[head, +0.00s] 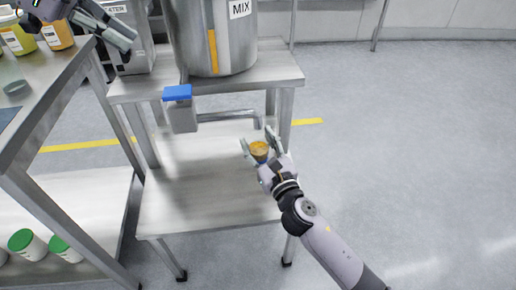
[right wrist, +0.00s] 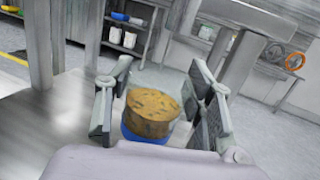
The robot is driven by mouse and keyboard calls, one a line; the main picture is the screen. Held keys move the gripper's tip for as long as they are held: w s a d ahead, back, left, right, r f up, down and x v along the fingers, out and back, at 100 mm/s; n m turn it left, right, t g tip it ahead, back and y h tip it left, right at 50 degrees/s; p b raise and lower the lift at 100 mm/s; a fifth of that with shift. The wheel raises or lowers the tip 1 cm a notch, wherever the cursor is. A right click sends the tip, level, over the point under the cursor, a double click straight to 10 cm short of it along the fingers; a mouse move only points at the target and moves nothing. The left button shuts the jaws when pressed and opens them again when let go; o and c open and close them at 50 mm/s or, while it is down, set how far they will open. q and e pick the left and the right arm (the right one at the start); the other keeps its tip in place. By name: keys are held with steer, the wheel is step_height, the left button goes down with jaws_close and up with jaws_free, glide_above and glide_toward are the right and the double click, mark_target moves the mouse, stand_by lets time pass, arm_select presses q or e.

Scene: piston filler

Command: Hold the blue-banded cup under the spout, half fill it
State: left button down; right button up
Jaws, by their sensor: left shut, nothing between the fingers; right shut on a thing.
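The cup (head: 259,149) is between the fingers of my right gripper (head: 256,140), below and near the open end of the spout (head: 228,116). Orange-brown contents show at its top; how deep they go I cannot tell. In the right wrist view the cup's mottled brown top (right wrist: 152,104) and blue band (right wrist: 140,134) show between the two fingers of the same gripper (right wrist: 155,95). No falling stream is visible. My left gripper (head: 122,36) is shut and empty at the upper left, beside the filler. A grey block with a blue top (head: 178,93) sits at the spout's base.
The steel hopper labelled MIX (head: 212,45) stands on a metal stand (head: 285,72) with a lower shelf (head: 185,205). A steel table (head: 60,72) at left carries yellow and orange containers (head: 57,35). White tubs with green lids (head: 28,243) stand below it. Floor at right is clear.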

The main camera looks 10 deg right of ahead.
mark_target(256, 151)
steer(key=shift+s, duration=1.15)
steer(key=shift+s+f, duration=0.15)
steer(key=shift+s, duration=1)
steer(key=shift+s+f, duration=0.1)
steer(key=shift+s, duration=1.05)
steer(key=shift+s+f+b, duration=0.2)
steer(key=shift+s+b, duration=0.45)
steer(key=shift+s, duration=2.15)
